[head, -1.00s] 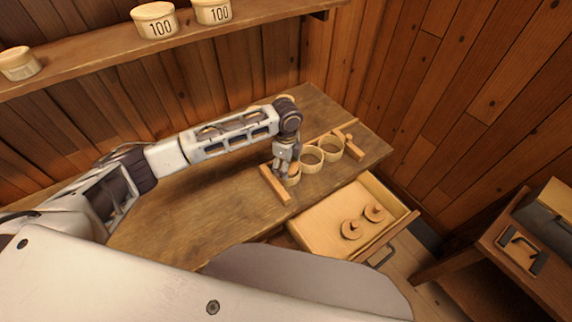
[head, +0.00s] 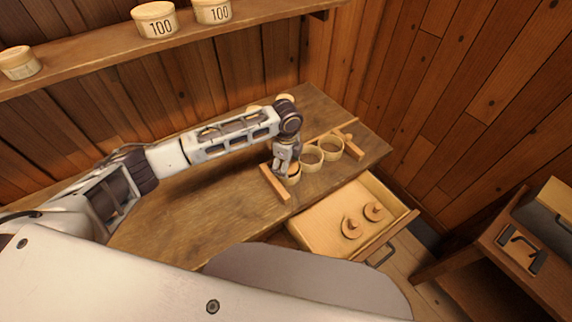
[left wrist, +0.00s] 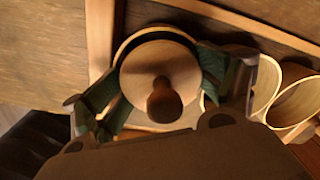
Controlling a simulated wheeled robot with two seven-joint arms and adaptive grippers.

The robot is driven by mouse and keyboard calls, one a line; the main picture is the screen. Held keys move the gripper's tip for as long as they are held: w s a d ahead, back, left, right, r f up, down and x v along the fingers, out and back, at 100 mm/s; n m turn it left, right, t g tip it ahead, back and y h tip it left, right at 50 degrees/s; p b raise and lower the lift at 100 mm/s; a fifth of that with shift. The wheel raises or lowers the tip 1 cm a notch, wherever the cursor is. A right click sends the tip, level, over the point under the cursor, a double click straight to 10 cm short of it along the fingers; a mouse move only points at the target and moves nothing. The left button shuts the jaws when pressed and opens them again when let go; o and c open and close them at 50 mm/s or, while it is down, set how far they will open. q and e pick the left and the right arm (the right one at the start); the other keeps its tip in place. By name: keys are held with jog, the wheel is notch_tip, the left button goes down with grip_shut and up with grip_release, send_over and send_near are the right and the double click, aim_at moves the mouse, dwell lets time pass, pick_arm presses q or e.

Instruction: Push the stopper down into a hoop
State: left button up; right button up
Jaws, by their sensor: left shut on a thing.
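My left gripper (head: 284,171) is over the nearest hoop (head: 294,180) in the row on the bench. In the left wrist view its two fingers (left wrist: 164,88) are shut on the stopper (left wrist: 183,70), a round wooden disc with a knob facing the camera. The hoop's rim (left wrist: 146,33) shows behind the disc's upper edge, with a dark gap between them. The disc is over the hoop's mouth; how deep it sits I cannot tell. My right gripper is not in view.
Two more open hoops (head: 311,159) stand in the row, between wooden end bars (head: 275,184). An open drawer (head: 318,216) holds two knobbed discs (head: 352,229). Tubs marked 100 (head: 155,20) stand on a wall shelf. The bench's left part (head: 190,205) is clear.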

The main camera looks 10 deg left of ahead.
pick_arm(q)
jog(key=o, duration=0.3)
jog(key=shift+s+f, duration=0.2)
jog(key=shift+f, duration=1.15)
jog(key=o, duration=1.3)
jog(key=shift+a, duration=0.1)
jog(key=shift+r+g+p, duration=0.3)
jog(key=shift+r+p, duration=0.3)
jog(key=shift+p, duration=0.35)
jog(key=shift+w+r, duration=0.2)
jog(key=shift+r, duration=0.15)
jog(key=shift+r+p, duration=0.1)
jog(key=shift+p, duration=0.2)
